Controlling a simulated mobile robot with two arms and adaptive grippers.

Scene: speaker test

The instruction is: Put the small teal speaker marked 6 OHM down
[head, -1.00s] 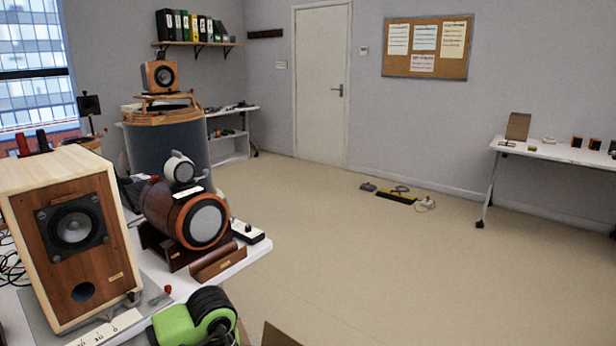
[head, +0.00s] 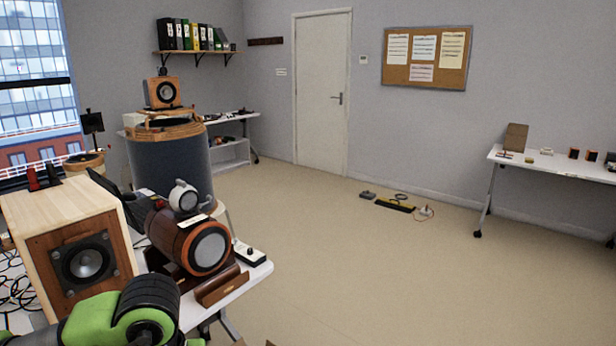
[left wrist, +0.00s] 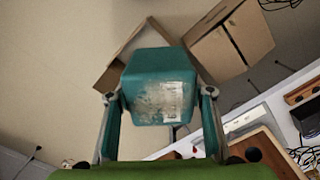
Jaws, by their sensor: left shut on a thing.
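The small teal speaker (left wrist: 158,85) is in the left wrist view. It is a scuffed teal block with a worn pale label on its near face, whose writing I cannot read. My left gripper (left wrist: 160,115) is shut on it, one finger at each side. The speaker is held above the floor, in front of an open brown cardboard box (left wrist: 240,42), and hides part of that box. In the head view only my green and black arm shows at the lower left; the gripper and teal speaker are out of sight there. My right gripper is not in view.
A large wooden speaker (head: 85,225) and a round wooden speaker (head: 205,247) crowd the white table (head: 228,297) at left. A drum (head: 172,168) bears an orange-brown speaker (head: 162,92). Another table (head: 560,167) stands at right. The middle floor is clear, except devices (head: 395,204) near the wall.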

